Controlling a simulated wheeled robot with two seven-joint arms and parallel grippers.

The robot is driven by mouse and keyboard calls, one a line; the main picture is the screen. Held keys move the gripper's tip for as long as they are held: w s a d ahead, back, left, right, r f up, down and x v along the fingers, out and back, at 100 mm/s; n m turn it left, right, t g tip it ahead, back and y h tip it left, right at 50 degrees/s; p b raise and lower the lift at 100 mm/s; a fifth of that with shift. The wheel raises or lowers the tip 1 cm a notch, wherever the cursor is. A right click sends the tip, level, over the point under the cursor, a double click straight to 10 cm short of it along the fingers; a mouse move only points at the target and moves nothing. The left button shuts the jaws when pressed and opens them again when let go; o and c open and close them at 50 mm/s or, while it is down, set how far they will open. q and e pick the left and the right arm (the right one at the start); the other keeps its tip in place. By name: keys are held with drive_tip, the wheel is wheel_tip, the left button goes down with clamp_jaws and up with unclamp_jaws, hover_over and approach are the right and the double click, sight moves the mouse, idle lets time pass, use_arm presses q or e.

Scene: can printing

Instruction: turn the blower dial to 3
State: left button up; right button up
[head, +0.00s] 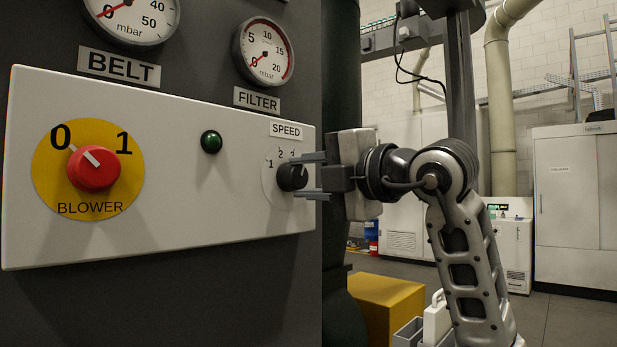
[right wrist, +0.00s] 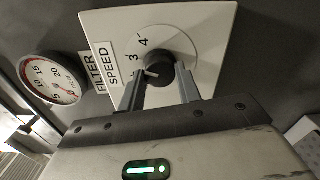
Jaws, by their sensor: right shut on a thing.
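The black speed dial (head: 292,177) sits on a pale round scale under a SPEED label at the right end of the white panel (head: 180,225). My right gripper (head: 308,177) is shut on this dial from the right. In the right wrist view, the dial (right wrist: 158,68) is between the fingertips (right wrist: 165,82). Its white mark points left, just below the 3; the number there is hard to read. A red knob (head: 94,170) on a yellow BLOWER plate (head: 122,190) points to 0. My left gripper is not in view.
A green lamp (head: 211,142) is between the red knob and the dial. The BELT gauge (head: 131,15) and FILTER gauge (head: 264,54) are above the panel. A yellow box (head: 388,303) and white cabinets (head: 577,200) stand behind my right arm.

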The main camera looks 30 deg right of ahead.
drive_tip(key=o, duration=1)
drive_tip(key=b+v, duration=0.3)
drive_tip(key=v, duration=1.3)
drive_tip(key=shift+f, duration=0.1)
